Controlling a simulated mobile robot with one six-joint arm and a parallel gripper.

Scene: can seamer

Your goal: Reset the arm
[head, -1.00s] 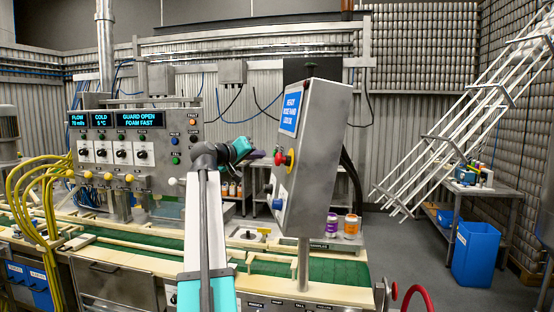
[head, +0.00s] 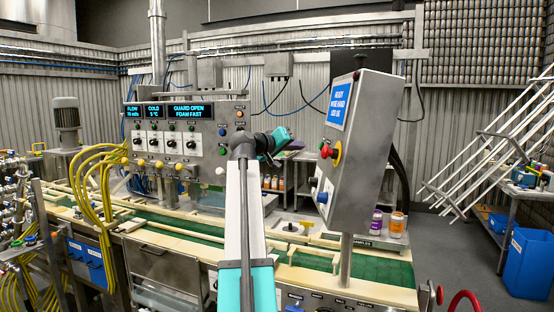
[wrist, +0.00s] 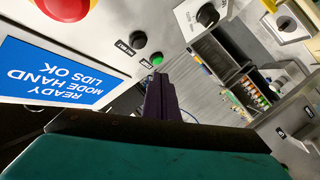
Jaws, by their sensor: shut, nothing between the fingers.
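My gripper (head: 296,147) is raised on my teal and white arm, left of a grey control box (head: 366,150) on a post. The box has a blue screen reading "READY MODE HAND LIDS OK" and a red button (head: 337,151) on a yellow collar. In the wrist view, my dark purple fingers (wrist: 163,98) are together and empty. There the blue screen (wrist: 55,72), the red button (wrist: 66,6) and a small green button (wrist: 157,60) fill the left and upper part. I cannot tell from the views whether the fingers touch the box.
A seamer panel (head: 185,148) with dials, displays and yellow cables stands at the left. A cream-edged green conveyor (head: 372,270) runs below my arm. A purple can and an orange can (head: 397,224) stand behind the post. A blue bin (head: 528,262) is at the right.

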